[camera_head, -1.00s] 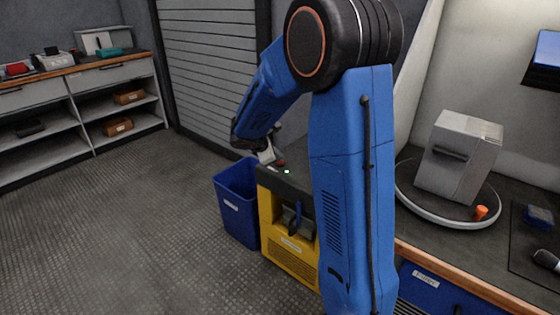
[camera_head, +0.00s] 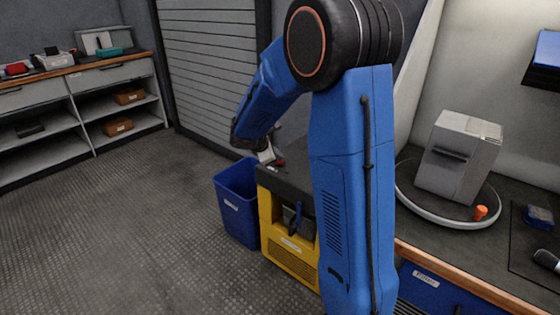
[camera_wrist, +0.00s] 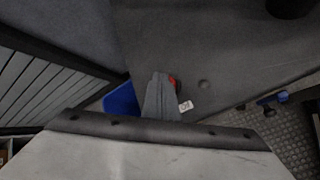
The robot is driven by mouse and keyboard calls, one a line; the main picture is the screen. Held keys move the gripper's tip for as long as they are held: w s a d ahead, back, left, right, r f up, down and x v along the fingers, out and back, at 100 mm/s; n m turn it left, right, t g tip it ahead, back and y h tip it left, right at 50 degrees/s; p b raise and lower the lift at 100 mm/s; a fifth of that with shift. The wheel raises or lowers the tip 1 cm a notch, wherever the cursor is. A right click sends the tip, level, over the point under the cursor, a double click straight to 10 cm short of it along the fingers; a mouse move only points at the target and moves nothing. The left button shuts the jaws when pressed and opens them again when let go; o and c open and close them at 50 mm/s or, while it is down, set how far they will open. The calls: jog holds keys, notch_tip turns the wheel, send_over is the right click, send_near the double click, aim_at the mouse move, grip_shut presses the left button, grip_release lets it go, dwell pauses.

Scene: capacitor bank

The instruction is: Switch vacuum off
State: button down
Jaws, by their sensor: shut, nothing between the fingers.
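The vacuum (camera_head: 290,258) is a yellow box with a dark grey top, standing on the floor in the head view. Its dark top (camera_wrist: 215,45) fills much of the wrist view. A red switch (camera_wrist: 172,82) sits on that top, partly hidden by my fingers; a bit of red also shows in the head view (camera_head: 281,162). A small white label (camera_wrist: 186,106) is beside it. My gripper (camera_wrist: 161,76) is shut and empty, its tips at the red switch, seemingly touching it. In the head view my gripper (camera_head: 267,155) is at the top's back left. No green light shows on the top.
A blue bin (camera_head: 237,205) stands just left of the vacuum. A workbench (camera_head: 440,256) with a grey boxy device (camera_head: 462,160) is at the right. A roller shutter (camera_head: 208,70) is behind. The floor at the left is clear.

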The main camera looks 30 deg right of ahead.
aim_at(278, 163)
jog(key=shift+r, duration=3)
jog(key=s+a+r+m+y, duration=0.1)
jog(key=s+a+r+m, duration=0.15)
jog(key=s, duration=0.45)
jog(key=s+a+r+m+y, duration=0.1)
jog(key=s+a+m, duration=0.15)
jog(key=s, duration=0.45)
jog(key=s+a+r+m+y, duration=0.1)
jog(key=s+a+r+m, duration=0.15)
jog(key=s, duration=0.45)
jog(key=s+a+f+m+y, duration=0.1)
jog(key=s+a+m+y, duration=0.1)
jog(key=s+a, duration=0.3)
jog(key=s+a+f+m+y, duration=0.1)
jog(key=s+a+m+y, duration=0.2)
jog(key=s, duration=1)
jog(key=shift+a+f+m+t, duration=0.4)
jog(key=shift+a+m, duration=0.45)
jog(key=shift+a, duration=0.1)
jog(key=shift+s, duration=0.15)
